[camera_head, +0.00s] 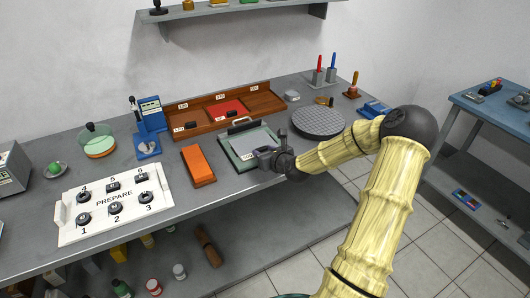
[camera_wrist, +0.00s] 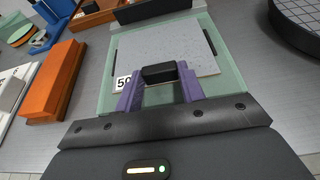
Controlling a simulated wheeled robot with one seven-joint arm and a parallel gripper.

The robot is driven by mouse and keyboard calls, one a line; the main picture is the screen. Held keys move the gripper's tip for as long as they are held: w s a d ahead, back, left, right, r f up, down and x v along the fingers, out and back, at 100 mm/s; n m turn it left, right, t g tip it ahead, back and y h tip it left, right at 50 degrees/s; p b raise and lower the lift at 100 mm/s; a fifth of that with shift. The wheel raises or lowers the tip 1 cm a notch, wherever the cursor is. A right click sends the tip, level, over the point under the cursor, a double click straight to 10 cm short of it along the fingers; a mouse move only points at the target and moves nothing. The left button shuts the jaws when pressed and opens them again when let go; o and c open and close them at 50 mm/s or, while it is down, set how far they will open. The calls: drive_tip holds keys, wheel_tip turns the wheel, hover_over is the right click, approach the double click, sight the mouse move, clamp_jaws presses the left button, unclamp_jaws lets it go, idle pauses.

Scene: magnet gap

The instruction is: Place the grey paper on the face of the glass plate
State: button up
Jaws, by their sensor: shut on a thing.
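The grey paper (camera_wrist: 160,46) is a flat speckled sheet with dark strips at its left and right edges. It lies over the greenish glass plate (camera_wrist: 104,93), whose rim shows around it; I cannot tell whether they touch. In the head view the paper (camera_head: 250,141) and the plate (camera_head: 229,152) are at the middle of the bench. My gripper (camera_wrist: 158,82) has its purple fingers closed on a black block at the paper's near edge. In the head view my gripper (camera_head: 266,155) is at the plate's right side. A "50" label (camera_wrist: 122,83) shows beside the left finger.
An orange block (camera_head: 198,165) lies left of the plate. A dark round disc (camera_head: 318,122) is to the right. A wooden compartment tray (camera_head: 262,97) stands behind. A white "PREPARE" panel (camera_head: 115,228) is at the front left. Bare bench shows in front of the plate.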

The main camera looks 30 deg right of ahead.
drive_tip(key=o, duration=1)
drive_tip(key=shift+f, duration=0.1)
drive_tip(key=shift+c, duration=0.2)
drive_tip(key=shift+r, duration=0.2)
drive_tip(key=v, duration=1.2)
drive_tip(key=shift+p, duration=0.45)
drive_tip(key=shift+a, duration=0.2)
